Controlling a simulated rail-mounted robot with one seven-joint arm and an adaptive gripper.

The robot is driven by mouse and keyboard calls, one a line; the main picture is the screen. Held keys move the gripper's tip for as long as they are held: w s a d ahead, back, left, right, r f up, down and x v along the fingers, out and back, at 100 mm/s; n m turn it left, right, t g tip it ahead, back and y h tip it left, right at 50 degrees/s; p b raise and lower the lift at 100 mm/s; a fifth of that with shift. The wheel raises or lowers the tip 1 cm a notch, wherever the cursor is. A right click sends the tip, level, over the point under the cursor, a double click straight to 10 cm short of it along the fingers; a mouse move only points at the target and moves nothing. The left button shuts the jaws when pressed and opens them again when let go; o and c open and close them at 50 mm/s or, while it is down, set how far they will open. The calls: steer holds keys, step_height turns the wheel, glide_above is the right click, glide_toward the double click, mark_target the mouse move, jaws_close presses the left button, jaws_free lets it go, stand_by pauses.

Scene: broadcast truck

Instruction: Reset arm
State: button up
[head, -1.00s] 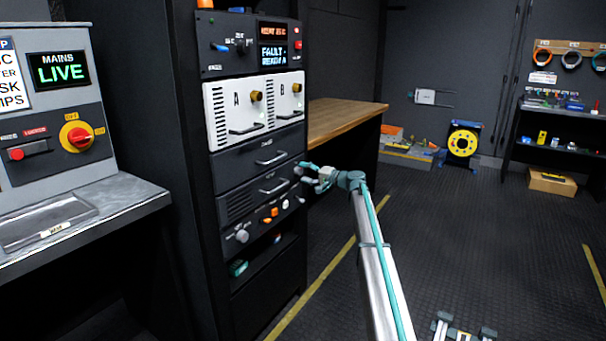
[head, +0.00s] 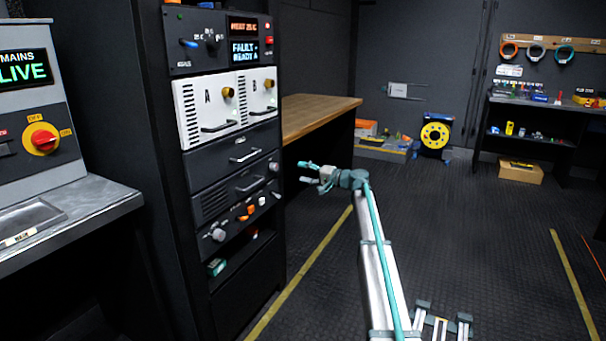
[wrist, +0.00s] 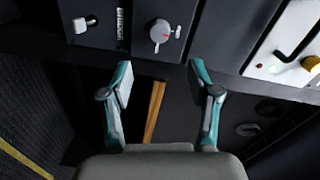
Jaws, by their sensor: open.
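My gripper (head: 307,172) is open and empty at the end of my outstretched arm. In the head view it hangs in the air to the right of the equipment rack (head: 190,230), with a visible gap from the rack's front edge. In the wrist view the two teal-edged fingers of my gripper (wrist: 160,80) are spread wide with nothing between them. A panel with a grey knob (wrist: 160,32) and a light switch (wrist: 84,24) lies beyond the fingertips. No contact with the rack shows.
The rack carries white modules A (head: 208,112) and B (head: 262,95). A wooden worktop (head: 318,115) stands behind it. A mains cabinet (head: 35,110) with a red knob (head: 41,139) is at left. A yellow reel (head: 435,136) is at the back. The floor to the right is largely clear.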

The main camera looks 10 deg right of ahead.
steer(key=s+a+f+n+g+h, duration=0.15)
steer(key=s+f+g, duration=0.25)
steer(key=s+f, duration=0.55)
steer(key=s+a+f+n+g+h, duration=0.1)
steer(key=s+a+f+g, duration=0.2)
steer(key=s+f, duration=0.7)
steer(key=s+a+f+n+g+h, duration=0.15)
steer(key=s+f+g, duration=0.25)
steer(key=s+f, duration=0.6)
steer(key=s+a+f+g+h, duration=0.2)
steer(key=s+f+g, duration=0.1)
steer(key=s+f, duration=0.65)
steer(key=s+a+f+g+h, duration=0.1)
steer(key=s+f+g, duration=0.2)
steer(key=s+f, duration=0.7)
steer(key=s+n+g+h, duration=0.2)
steer(key=s+g+h, duration=0.55)
steer(key=s, duration=3.45)
steer(key=w+r+t+p, duration=0.3)
steer(key=r+p, duration=0.5)
steer(key=p, duration=0.6)
steer(key=w+r+t+y+p, duration=0.1)
steer(key=w+r+t+p, duration=0.2)
steer(key=r+p, duration=0.5)
steer(key=p, duration=0.7)
